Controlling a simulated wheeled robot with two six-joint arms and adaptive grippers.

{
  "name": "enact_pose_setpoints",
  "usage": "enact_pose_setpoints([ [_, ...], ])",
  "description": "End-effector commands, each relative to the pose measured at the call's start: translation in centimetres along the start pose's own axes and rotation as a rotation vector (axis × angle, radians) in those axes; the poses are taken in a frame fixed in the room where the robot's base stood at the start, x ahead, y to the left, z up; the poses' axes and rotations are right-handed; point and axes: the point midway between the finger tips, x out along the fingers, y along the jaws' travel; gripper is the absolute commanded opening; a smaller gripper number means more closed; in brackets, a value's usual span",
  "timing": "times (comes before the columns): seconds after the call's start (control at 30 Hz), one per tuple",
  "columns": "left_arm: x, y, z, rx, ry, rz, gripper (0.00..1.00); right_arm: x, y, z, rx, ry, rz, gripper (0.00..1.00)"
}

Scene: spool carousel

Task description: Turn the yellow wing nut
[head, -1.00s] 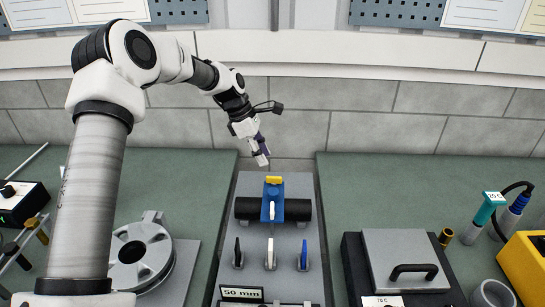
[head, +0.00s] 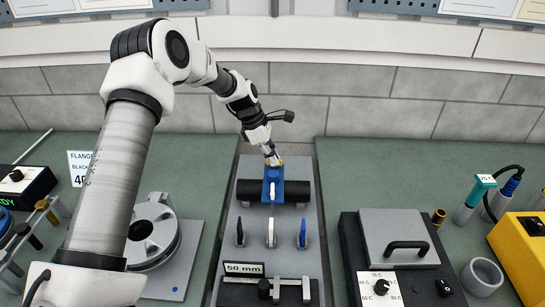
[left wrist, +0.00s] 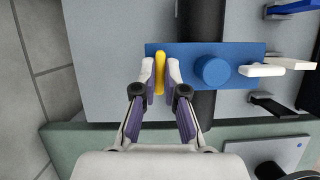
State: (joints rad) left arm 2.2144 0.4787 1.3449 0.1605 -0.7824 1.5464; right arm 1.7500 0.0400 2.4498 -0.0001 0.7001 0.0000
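The yellow wing nut (left wrist: 160,72) sits upright on the end of the blue clamp block (left wrist: 238,58), which straddles a black pipe (left wrist: 200,20). My left gripper (left wrist: 160,77) has one fingertip on each side of the wing nut in the left wrist view. The fingers lie very close to it; whether both press on it I cannot tell. In the head view the left gripper (head: 273,161) comes down from behind onto the wing nut and mostly hides it. The blue clamp block (head: 273,185) shows in front of the fingers. My right gripper is not in view.
Black, white and blue levers (head: 270,233) stand in front of the pipe, above a "50 mm" label (head: 243,268). A grey spool (head: 150,238) is at left. A box with a handled lid (head: 398,238) is at right. A tiled wall is behind.

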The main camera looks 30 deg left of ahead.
Motion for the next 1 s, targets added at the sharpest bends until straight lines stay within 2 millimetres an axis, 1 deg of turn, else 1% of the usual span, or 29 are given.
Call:
enact_pose_setpoints([
  [0.03, 0.3, -0.1, -0.2, -0.001, 0.003, -0.003, 0.0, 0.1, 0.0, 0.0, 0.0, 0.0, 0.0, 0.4],
  [0.27, 0.4, -0.2, -0.3, 0.015, 0.004, -0.012, 0.0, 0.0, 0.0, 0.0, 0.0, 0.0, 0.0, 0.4],
  [0.47, 0.4, -0.2, -0.3, 0.075, 0.005, -0.041, 0.0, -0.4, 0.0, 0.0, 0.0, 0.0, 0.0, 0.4],
  [0.67, 0.4, -0.1, -0.3, 0.197, 0.005, -0.093, 0.0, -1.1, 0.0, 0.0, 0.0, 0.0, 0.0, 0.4],
  [1.0, 0.6, 0.0, -0.3, 0.486, 0.004, -0.215, 0.0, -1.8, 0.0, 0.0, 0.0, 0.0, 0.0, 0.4],
])
